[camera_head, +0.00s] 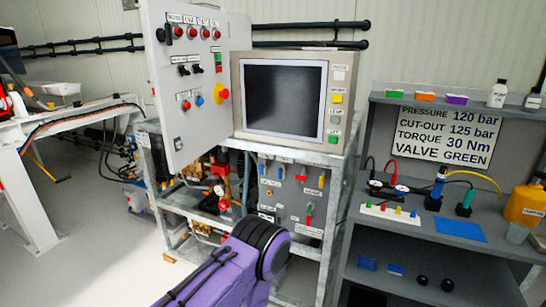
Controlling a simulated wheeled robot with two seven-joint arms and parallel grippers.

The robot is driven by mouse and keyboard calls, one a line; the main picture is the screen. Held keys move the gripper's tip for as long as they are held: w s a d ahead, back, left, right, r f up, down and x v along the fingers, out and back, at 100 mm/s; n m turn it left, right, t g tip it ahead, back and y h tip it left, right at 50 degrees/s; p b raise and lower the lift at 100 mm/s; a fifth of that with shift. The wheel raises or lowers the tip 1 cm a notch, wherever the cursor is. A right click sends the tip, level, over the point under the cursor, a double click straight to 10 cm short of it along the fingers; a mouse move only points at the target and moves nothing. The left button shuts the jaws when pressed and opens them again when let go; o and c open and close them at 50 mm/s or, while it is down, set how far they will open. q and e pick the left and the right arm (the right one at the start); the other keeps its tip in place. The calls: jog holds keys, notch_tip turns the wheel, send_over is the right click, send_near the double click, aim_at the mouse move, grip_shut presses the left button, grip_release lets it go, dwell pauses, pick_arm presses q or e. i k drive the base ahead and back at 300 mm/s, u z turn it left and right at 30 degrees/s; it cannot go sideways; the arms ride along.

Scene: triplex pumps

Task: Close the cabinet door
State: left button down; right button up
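The cabinet door (190,100) is a light grey panel with rows of red knobs, black switches and a yellow-red button. It stands open, angled out to the left of the grey cabinet box with a dark screen (284,98). Whether a latch or handle is on its edge is too small to tell, though a small dark fitting shows near its lower left. A purple arm link of mine with a black ringed joint rises from the bottom middle, in front of the frame and below the door. Neither of my grippers shows.
A metal frame (338,215) under the cabinet holds valves, gauges and hoses. A grey shelf unit (405,222) with tools, bins, a yellow container (525,205) and a torque sign (446,137) stands right. A white beam structure (25,185) is left. Bare floor (95,250) lies lower left.

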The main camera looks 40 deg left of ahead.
aim_at(200, 128)
jog(key=z, duration=0.35)
jog(key=i, duration=1.4)
jog(key=u, duration=0.6)
